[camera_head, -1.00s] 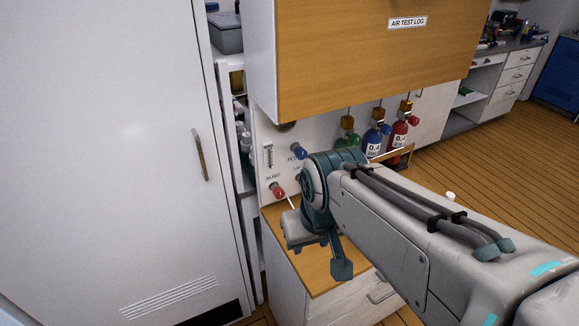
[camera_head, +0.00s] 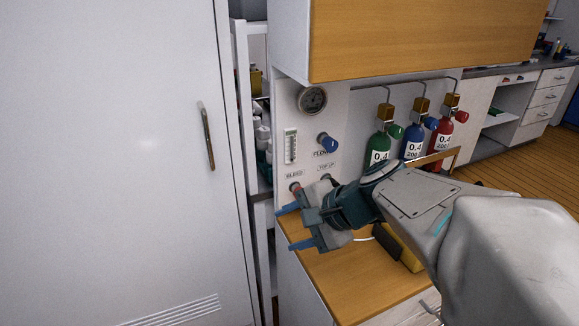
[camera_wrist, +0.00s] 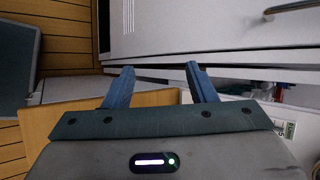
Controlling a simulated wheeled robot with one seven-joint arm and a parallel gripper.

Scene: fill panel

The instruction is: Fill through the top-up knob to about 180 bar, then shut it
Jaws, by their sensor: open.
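The white gas panel (camera_head: 345,115) stands above the wooden counter. It carries a round gauge (camera_head: 312,100), too small to read, a flow tube (camera_head: 290,146) and a blue FLOW knob (camera_head: 328,143). Below are BLEED and TOP-UP labels. A red knob (camera_head: 295,187) shows under BLEED, just above my gripper.
Green (camera_head: 379,157), blue (camera_head: 413,150) and red (camera_head: 440,142) cylinders stand to the right. A yellow object (camera_head: 405,256) lies on the counter (camera_head: 345,285) under my arm. A tall white cabinet (camera_head: 110,150) is close on the left. A wooden cupboard front (camera_head: 430,40) overhangs the panel.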

